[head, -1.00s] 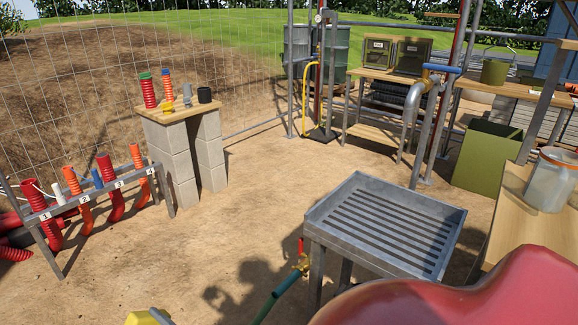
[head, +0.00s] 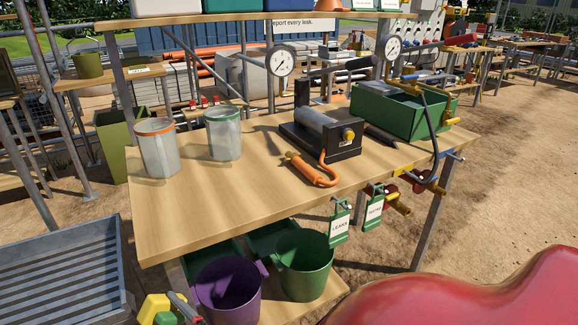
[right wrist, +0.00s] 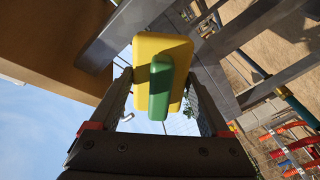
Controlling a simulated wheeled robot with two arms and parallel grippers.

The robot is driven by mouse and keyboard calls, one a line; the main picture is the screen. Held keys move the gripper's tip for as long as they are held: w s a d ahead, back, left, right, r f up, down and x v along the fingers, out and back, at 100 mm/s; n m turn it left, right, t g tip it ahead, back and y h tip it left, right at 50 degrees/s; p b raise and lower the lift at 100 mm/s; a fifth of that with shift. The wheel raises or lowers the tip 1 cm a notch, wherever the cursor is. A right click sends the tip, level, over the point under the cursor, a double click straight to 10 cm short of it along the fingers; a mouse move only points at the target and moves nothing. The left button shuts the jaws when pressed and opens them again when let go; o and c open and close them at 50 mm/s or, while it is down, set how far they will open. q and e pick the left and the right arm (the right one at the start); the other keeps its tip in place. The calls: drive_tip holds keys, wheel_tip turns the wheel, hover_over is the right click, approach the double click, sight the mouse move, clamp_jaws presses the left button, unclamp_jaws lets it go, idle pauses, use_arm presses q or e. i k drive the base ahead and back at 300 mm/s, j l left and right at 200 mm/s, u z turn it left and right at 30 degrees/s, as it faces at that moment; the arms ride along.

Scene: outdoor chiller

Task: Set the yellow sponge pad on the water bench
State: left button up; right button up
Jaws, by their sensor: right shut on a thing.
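The yellow sponge pad (head: 153,304) with a green grip shows at the bottom edge of the head view. In the right wrist view the pad (right wrist: 147,60) sits between the two fingers of my right gripper (right wrist: 165,95), which is shut on it. In the head view my right gripper (head: 180,305) is partly cut off, low in front of the wooden bench (head: 195,205) that carries a pump block and gauges. This looks like the water bench, but no label naming it is readable. My left gripper is out of view.
Two clear jars (head: 158,152) (head: 224,137), a black pump block (head: 320,140) and a green box (head: 400,112) stand on the bench. Its near left top is bare. A purple bucket (head: 228,292) and a green bucket (head: 303,262) stand below. A slatted metal table (head: 65,270) is at left.

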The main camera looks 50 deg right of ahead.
sight(212, 189)
drive_tip(key=i+j+z, duration=0.15)
drive_tip(key=j+z, duration=0.3)
drive_tip(key=i+j+z, duration=0.1)
drive_tip(key=j+z, duration=0.85)
drive_tip(key=l, duration=0.1)
